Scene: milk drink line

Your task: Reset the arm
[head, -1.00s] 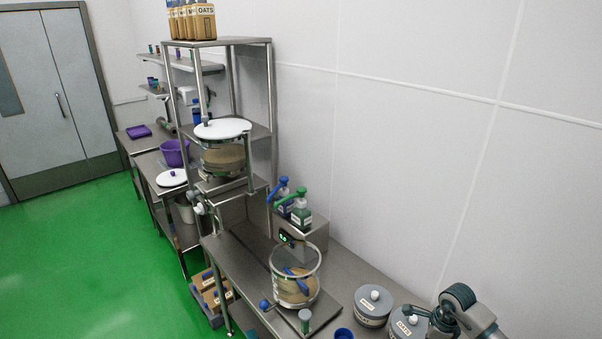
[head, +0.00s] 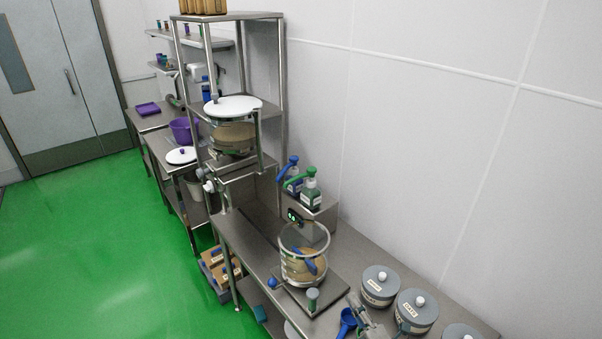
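My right gripper (head: 366,312) shows at the bottom edge, right of a blue scoop (head: 346,321) and left of the grey lidded canisters (head: 380,288). It is small and partly cut off, so I cannot tell whether its fingers are open or whether it touches the scoop. My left gripper is not in view.
Pump bottles (head: 311,190) stand on a steel box with a display behind the clear container. More grey canisters (head: 416,312) line the bench's right part. Green floor (head: 100,240) is open at left.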

